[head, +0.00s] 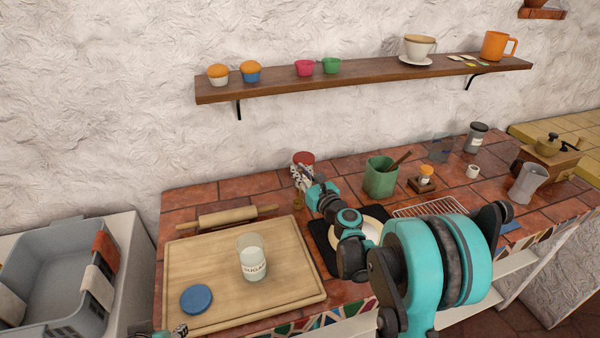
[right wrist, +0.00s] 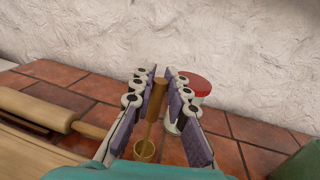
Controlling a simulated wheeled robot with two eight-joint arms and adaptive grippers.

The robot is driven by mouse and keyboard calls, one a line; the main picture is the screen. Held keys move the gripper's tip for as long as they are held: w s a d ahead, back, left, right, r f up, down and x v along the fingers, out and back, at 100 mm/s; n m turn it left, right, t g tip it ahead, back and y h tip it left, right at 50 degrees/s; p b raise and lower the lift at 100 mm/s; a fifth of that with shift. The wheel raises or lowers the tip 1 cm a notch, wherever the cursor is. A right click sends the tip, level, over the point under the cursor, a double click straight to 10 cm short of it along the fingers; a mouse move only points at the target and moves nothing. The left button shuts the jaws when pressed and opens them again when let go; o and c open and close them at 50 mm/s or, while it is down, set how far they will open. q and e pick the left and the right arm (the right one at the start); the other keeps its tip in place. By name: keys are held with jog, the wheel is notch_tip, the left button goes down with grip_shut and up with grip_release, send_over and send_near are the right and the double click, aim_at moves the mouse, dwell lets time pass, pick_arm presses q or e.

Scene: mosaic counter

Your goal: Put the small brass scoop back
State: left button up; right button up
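The small brass scoop (right wrist: 146,149) stands upright in the right wrist view, its bowl low and its brown handle rising between my right gripper's fingers. In the head view the scoop (head: 298,204) shows as a small brass shape at the counter's back, just below the fingers. My right gripper (head: 302,179), seen closely in the right wrist view (right wrist: 160,90), is open around the handle, with gaps beside it. A glass sugar jar (head: 252,258) without a lid stands on the wooden board. Only a bit of my left gripper (head: 175,332) shows at the bottom edge; its fingers are unclear.
A blue round lid (head: 196,299) lies on the board (head: 290,270). A rolling pin (head: 226,217) lies behind it. A red-topped container (right wrist: 195,84) stands just beyond my right fingers. A green pot (head: 380,180) stands to the right. A shelf (head: 370,75) hangs above.

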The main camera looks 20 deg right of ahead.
jog(key=shift+o, duration=1)
pick_arm(q)
jog(key=shift+r, duration=0.25)
pick_arm(e)
jog(key=shift+r, duration=0.25)
jog(key=p+v, duration=0.2)
jog(key=v, duration=1)
jog(key=s+a+f+n+g, duration=0.2)
jog(key=s+a+n+g, duration=0.7)
jog(key=n, duration=1)
pick_arm(q)
jog(key=shift+r, duration=0.9)
pick_arm(e)
jog(key=s+d+f+n+h, duration=0.1)
jog(key=s+n+h, duration=0.1)
jog(key=s+n, duration=0.5)
jog(key=s+d+f+n+g+h, duration=0.1)
jog(key=s+d+f+n+h, duration=0.1)
jog(key=s+n, duration=0.5)
jog(key=shift+s+f+g, duration=0.25)
jog(key=shift+s+g, duration=0.05)
jog(key=shift+s, duration=0.3)
